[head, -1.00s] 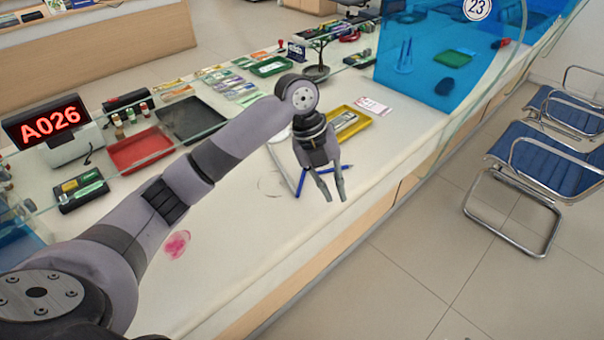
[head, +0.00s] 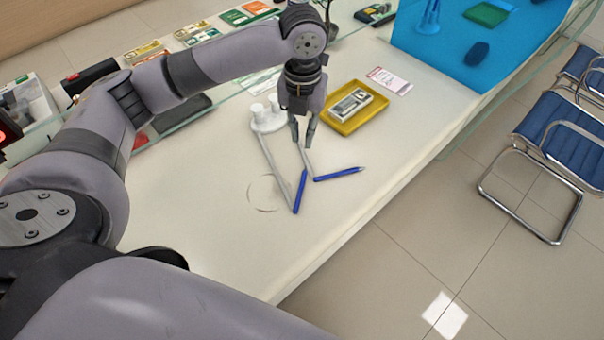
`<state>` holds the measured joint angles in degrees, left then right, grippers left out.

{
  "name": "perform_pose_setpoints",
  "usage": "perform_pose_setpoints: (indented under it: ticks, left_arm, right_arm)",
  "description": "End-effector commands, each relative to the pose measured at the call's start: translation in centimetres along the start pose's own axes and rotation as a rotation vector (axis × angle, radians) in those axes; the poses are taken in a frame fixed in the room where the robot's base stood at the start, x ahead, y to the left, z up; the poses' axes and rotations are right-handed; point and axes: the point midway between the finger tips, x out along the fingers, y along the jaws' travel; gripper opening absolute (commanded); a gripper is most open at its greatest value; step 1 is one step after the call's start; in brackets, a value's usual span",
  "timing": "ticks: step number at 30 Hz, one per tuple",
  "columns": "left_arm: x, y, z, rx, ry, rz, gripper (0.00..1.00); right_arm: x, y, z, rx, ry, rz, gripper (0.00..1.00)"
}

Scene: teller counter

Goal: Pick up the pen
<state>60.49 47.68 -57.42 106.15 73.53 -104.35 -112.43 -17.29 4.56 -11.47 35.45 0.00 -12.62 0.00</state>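Two blue pens lie on the pale counter. One pen (head: 339,174) points right, and the other pen (head: 300,191) lies steeply, its lower end towards me. Thin pale cords run up from the pens, one towards a white holder base (head: 267,120) with two short cups. My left gripper (head: 301,146) points down just beyond the pens, with its fingers apart and nothing clearly between them. A pale cord passes below or behind its fingertips; I cannot tell whether they touch. My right gripper is not in view.
A yellow tray (head: 380,100) holding a banknote-like bundle stands right of the gripper, with a printed card (head: 390,81) beyond it. A glass edge runs along the counter's far left side. The counter (head: 235,240) in front of the pens is clear. Blue chairs (head: 570,135) stand at right.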

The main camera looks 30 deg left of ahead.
Motion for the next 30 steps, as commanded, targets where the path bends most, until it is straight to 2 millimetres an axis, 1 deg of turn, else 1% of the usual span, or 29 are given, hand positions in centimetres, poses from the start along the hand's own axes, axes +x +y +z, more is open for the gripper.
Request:
perform_pose_setpoints:
  ticks: [3,9,12,15,22,26,30]
  left_arm:
    - [2.6,0.1,-0.1,-0.002,0.006,0.002,0.15]
    - [7.0,0.1,-0.1,-0.003,0.006,0.001,0.15]
    - [8.8,0.1,-0.1,-0.002,0.005,0.001,0.15]
    - [10.0,0.0,0.0,-0.002,0.003,0.001,0.15]
    - [11.5,-0.1,0.0,-0.002,0.003,0.000,0.15]
    - [13.5,-0.1,-0.1,-0.002,0.005,0.001,0.15]
    - [15.4,-0.2,-0.1,-0.001,0.003,0.000,0.15]
  right_arm:
    - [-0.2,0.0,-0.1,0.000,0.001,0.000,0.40]
    - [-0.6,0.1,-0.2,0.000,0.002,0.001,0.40]
    - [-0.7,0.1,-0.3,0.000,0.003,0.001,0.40]
    - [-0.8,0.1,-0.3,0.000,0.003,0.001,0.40]
    - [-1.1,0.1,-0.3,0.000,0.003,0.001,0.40]
    - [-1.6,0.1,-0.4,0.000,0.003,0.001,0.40]
    - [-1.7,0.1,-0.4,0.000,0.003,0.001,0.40]
